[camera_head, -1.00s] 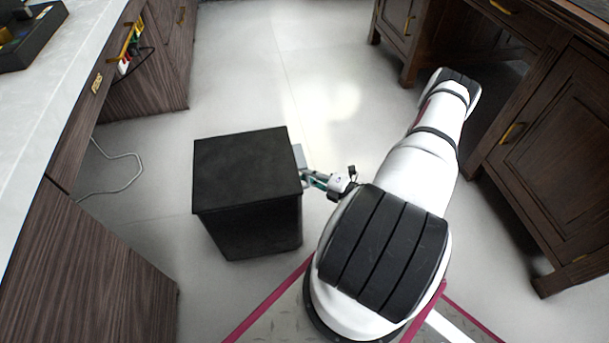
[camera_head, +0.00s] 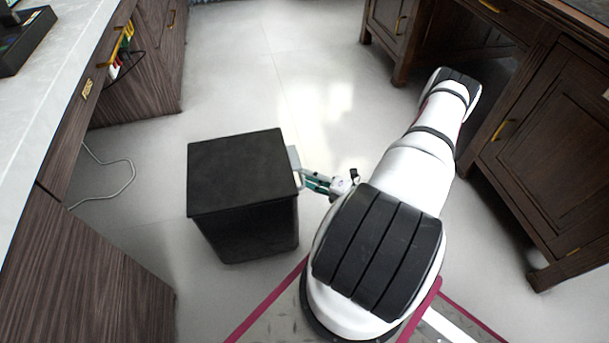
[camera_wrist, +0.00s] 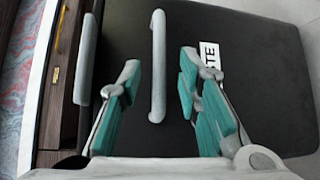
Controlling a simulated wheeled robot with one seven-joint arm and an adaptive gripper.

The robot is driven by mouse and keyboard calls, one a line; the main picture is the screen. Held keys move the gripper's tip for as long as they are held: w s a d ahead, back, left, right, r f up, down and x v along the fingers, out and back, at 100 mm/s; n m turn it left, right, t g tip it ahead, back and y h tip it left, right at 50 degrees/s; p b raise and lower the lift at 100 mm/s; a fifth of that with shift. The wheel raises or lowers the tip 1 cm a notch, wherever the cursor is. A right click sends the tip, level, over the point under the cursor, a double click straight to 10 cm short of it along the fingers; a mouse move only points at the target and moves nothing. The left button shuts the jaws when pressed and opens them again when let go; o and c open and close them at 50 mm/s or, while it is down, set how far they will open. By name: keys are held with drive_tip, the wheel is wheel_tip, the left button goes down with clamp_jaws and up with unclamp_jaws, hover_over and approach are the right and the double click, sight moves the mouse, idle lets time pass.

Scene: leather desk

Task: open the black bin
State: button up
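The black bin (camera_head: 238,172) stands on the floor at the middle left of the head view, its flat top closed. A pale piece (camera_head: 293,160) sticks out from its right side. My gripper (camera_head: 305,181) is beside that side. In the wrist view, the bin's dark face (camera_wrist: 250,50) carries a light grey bar handle (camera_wrist: 157,65) and a partly hidden white label. My gripper (camera_wrist: 159,82) is open, its green-padded fingers on either side of the handle's line and apart from it. I cannot tell how deep the handle sits between them.
A second grey bar (camera_wrist: 87,58) lies along the bin's edge in the wrist view. A wood cabinet with a pale counter (camera_head: 60,75) stands at the left. A dark wood desk (camera_head: 545,150) stands at the right. The floor (camera_head: 270,60) beyond the bin is clear.

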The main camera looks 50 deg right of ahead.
drive_tip(key=v, duration=0.9)
drive_tip(key=shift+s, duration=0.3)
